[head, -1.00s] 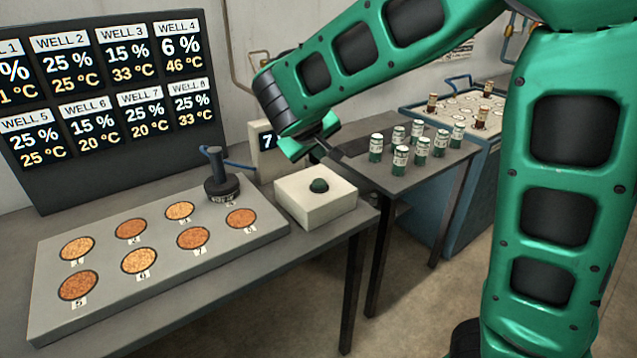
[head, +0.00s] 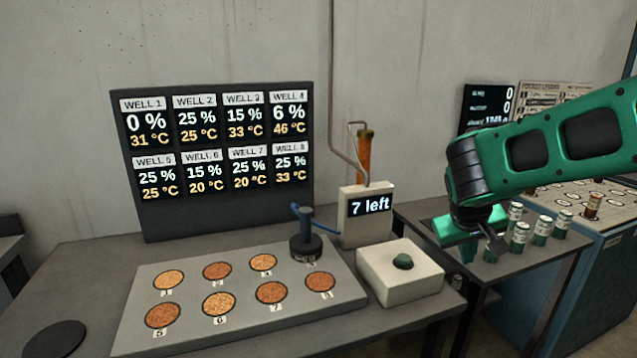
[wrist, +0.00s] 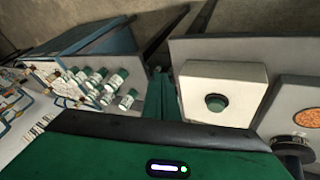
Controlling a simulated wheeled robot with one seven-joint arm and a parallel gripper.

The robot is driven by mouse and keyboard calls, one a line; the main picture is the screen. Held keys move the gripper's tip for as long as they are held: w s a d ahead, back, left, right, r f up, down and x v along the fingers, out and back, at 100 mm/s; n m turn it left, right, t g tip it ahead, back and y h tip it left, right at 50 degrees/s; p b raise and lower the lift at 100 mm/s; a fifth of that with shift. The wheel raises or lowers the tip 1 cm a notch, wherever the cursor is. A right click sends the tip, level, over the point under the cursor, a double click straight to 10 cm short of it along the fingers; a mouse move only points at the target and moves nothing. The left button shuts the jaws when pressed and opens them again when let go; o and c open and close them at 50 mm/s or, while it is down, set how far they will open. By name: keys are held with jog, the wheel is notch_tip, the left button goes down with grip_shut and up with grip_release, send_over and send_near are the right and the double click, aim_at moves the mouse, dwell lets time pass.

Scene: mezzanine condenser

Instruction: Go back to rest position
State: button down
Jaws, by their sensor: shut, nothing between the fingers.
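My green gripper (head: 496,244) hangs in the right half of the head view, right of the white button box (head: 400,274) and in front of the small vials (head: 520,237). It is shut and holds nothing. In the wrist view the closed green fingers (wrist: 160,96) lie between the vials on the left and the button box on the right. From these views I cannot tell how far the fingers are above the tables.
The grey well plate (head: 135,325) holds several grainy round wells and a dark-handled tool (head: 306,238). A counter (head: 368,207) reads "7 left". A well display (head: 130,218) stands behind. A blue-sided unit (head: 590,275) stands at right. Left tabletop has free room.

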jog(key=s+d+f+m+g+y, duration=0.1)
jog(key=s+d+m, duration=0.1)
jog(key=s+d, duration=0.35)
jog(key=s+d+f+m+g+y, duration=0.1)
jog(key=s+d+g, duration=0.1)
jog(key=s, duration=0.6)
jog(key=s+f+m+g+y, duration=0.1)
jog(key=s+m+y, duration=0.1)
jog(key=s, duration=1.4)
jog(key=shift+s+a+f+m+g, duration=0.15)
jog(key=shift+a+m+g, duration=0.2)
jog(key=shift+m, duration=0.35)
jog(key=shift+w+f, duration=0.25)
jog(key=shift+w, duration=0.4)
